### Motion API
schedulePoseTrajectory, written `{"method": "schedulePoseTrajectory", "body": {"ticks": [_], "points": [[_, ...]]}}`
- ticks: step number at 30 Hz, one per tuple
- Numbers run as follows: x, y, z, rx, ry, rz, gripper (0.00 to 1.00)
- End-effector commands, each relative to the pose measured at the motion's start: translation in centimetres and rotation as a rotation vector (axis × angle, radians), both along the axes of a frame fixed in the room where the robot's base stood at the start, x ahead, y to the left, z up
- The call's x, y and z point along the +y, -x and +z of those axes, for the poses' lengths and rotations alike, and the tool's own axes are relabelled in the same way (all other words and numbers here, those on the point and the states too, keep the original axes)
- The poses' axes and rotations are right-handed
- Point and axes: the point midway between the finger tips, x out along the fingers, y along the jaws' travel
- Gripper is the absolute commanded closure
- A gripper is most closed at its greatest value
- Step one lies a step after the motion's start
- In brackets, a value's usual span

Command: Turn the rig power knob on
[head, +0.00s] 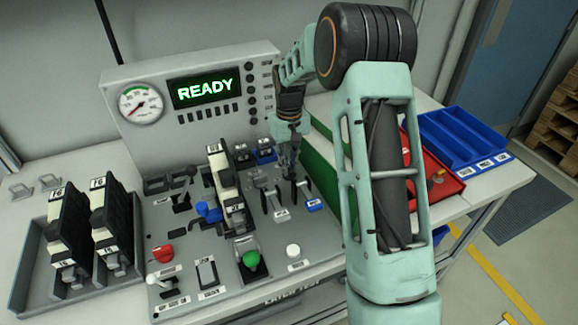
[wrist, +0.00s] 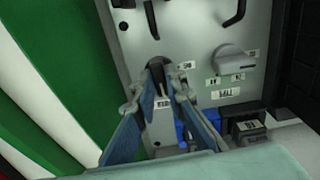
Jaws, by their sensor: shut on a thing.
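My gripper (head: 291,178) reaches down to the back right of the grey control panel (head: 180,245). In the wrist view its two blue-grey fingers (wrist: 158,85) are closed around a dark knob (wrist: 158,66), which appears to be the rig power knob. The fingers cover much of the knob, so its exact angle is hard to tell. Small white labels (wrist: 187,66) sit beside it, too small to read surely. In the head view the knob is hidden behind my gripper. The display (head: 206,88) reads READY in green.
A grey knob (wrist: 235,60) with labels is close by in the wrist view. Levers, a blue handle (head: 208,212) and a green button (head: 251,259) crowd the panel. A green case (head: 322,165), a red tray (head: 450,186) and a blue tray (head: 462,135) stand to the right.

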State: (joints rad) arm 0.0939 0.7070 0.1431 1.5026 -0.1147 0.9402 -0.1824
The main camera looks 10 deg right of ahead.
Motion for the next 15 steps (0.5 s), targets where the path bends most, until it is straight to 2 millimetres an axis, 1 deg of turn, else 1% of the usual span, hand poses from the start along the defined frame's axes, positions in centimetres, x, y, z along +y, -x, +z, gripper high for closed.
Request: {"method": "schedulePoseTrajectory", "body": {"ticks": [7, 15], "points": [[0.04, -0.08, 0.09, -0.002, 0.0, -0.069, 1.0], [0.01, -0.08, 0.1, -0.002, 0.0, -0.087, 1.0]]}}
